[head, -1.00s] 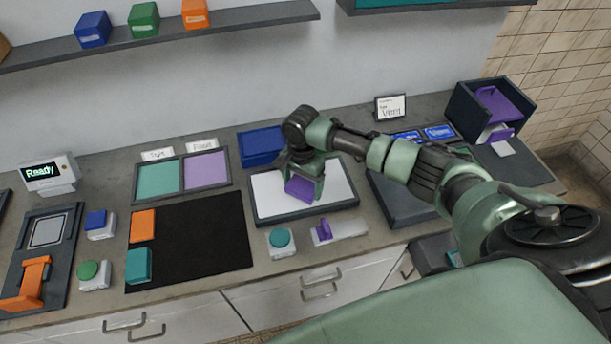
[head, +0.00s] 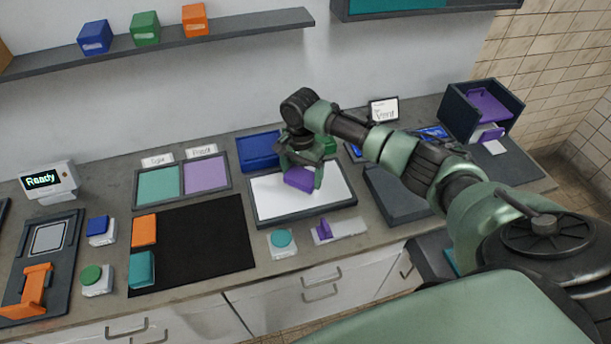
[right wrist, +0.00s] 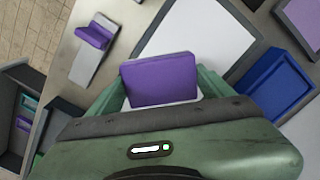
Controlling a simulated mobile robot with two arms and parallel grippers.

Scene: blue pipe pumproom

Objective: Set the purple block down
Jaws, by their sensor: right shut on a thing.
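The purple block (head: 299,178) is between the fingers of my right gripper (head: 302,176), over the white panel (head: 333,190) with a dark frame. In the right wrist view the purple block (right wrist: 160,80) sits between both green fingers, with the white panel (right wrist: 205,40) behind it. My right gripper is shut on the block. I cannot tell whether the block's underside touches the panel. My left gripper is not in view.
Left of the panel lies a black mat (head: 200,245) with an orange block (head: 144,230) and a teal block (head: 141,270). A blue tray (head: 258,150) stands behind the panel. A teal button (head: 282,240) and a purple switch (head: 324,230) are in front. The panel's right part is bare.

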